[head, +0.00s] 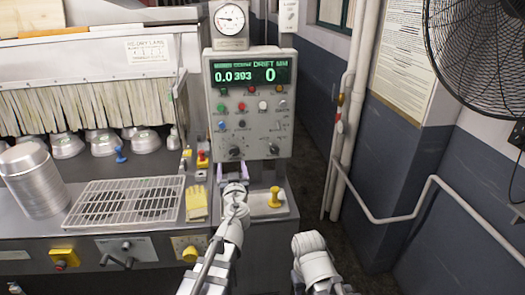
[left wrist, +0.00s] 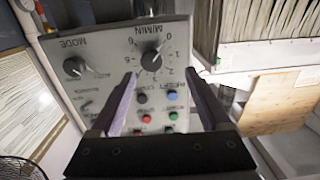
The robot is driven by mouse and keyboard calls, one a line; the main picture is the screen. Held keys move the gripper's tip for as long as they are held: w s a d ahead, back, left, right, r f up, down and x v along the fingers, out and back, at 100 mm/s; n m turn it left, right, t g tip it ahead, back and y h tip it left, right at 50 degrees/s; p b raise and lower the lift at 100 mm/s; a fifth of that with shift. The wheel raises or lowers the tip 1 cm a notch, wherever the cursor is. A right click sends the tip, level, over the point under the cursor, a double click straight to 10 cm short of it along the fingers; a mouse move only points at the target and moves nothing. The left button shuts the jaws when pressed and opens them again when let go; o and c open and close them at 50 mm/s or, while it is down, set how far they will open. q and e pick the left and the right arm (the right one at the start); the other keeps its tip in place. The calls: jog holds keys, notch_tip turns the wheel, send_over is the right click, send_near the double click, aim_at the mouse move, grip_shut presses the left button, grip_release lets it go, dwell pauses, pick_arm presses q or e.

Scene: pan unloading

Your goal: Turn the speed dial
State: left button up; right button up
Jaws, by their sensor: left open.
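The speed dial, a black knob marked M/MIN with a numbered scale, is on the lower left of the grey control panel in the head view (head: 235,152). In the left wrist view the panel looks upside down, with the speed dial (left wrist: 152,61) between the finger lines. My left gripper (head: 232,170) is open and empty just below the dial in the head view. Its purple fingers (left wrist: 160,78) point toward the dial; whether they touch it I cannot tell. A second black knob marked MODE (left wrist: 75,67) sits beside it. My right arm shows at the bottom, its gripper not visible.
The panel's green display (head: 250,72) reads 0.0, 393 and drift 0. Coloured buttons sit above the dials. A yellow-topped knob (head: 274,197) stands right of my left gripper. A wire rack (head: 125,201), stacked pans (head: 34,180) and yellow gloves (head: 196,203) lie left.

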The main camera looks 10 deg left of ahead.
aim_at(234, 152)
pick_arm(q)
jog(key=shift+h, duration=0.3)
jog(key=shift+w+d+r+x, duration=0.1)
jog(key=shift+d+x, duration=0.1)
jog(key=shift+x, duration=1.15)
jog(key=shift+w+d+r+x, duration=0.1)
jog(key=shift+d+x, duration=0.15)
jog(key=shift+x, duration=1.15)
jog(key=shift+d+r+x, duration=0.1)
jog(key=shift+d+x, duration=0.1)
jog(key=shift+x, duration=1.15)
jog(key=shift+c, duration=0.3)
grip_shut()
